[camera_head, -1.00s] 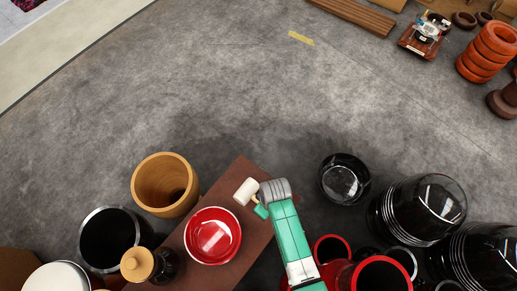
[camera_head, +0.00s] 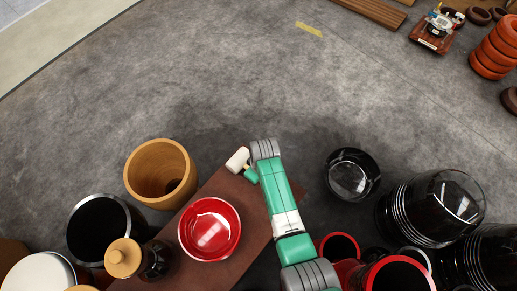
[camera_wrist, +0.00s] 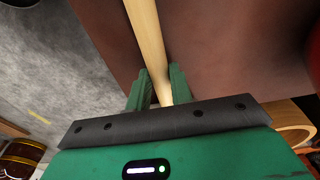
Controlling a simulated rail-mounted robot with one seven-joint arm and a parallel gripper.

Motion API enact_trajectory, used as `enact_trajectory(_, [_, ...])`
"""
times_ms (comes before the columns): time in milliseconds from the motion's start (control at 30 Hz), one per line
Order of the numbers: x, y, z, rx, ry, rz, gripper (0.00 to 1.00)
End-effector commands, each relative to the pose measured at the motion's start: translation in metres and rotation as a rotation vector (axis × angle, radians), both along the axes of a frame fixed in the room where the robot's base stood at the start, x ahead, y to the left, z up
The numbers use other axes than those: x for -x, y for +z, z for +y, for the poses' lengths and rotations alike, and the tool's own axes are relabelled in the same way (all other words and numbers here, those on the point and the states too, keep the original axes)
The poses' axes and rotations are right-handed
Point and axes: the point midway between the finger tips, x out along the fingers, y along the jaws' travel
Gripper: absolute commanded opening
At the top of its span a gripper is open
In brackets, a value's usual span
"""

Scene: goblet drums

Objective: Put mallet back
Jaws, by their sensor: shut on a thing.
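The mallet shows in the head view as a pale, cream-coloured head (camera_head: 237,160) at the far end of the brown board (camera_head: 250,222). My green gripper (camera_head: 250,175) is right beside the head, at the end of my arm. In the wrist view the mallet's light wooden handle (camera_wrist: 147,40) runs between my two green fingers (camera_wrist: 160,76), which are shut on it. The brown board lies behind the handle there. The mallet's head is not seen in the wrist view. I cannot tell how high the mallet is above the board.
A glossy red bowl (camera_head: 210,230) sits on the board, near my arm. An open wooden cup (camera_head: 160,175) stands left of the board. A black drum (camera_head: 100,230) and a wood-topped dark object (camera_head: 125,258) are at lower left. Black drums (camera_head: 435,205) stand right.

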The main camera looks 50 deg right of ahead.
Motion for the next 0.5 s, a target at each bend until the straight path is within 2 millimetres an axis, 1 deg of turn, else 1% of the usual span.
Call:
enact_trajectory(67, [-0.0007, 0.002, -0.0003, 0.001, 0.0, -0.002, 0.0])
enact_trajectory(200, [-0.0007, -0.0024, -0.0003, 0.001, 0.0, -0.002, 0.0])
enact_trajectory(233, [-0.0002, -0.0019, 0.0, 0.0, 0.0, -0.001, 0.28])
enact_trajectory(300, [-0.0002, -0.0016, 0.0, 0.0, 0.0, -0.001, 0.41])
enact_trajectory(333, [-0.0002, -0.0017, 0.0, 0.0, 0.0, -0.001, 0.43])
enact_trajectory(500, [-0.0001, -0.0016, 0.0001, 0.0, 0.0, -0.001, 0.43])
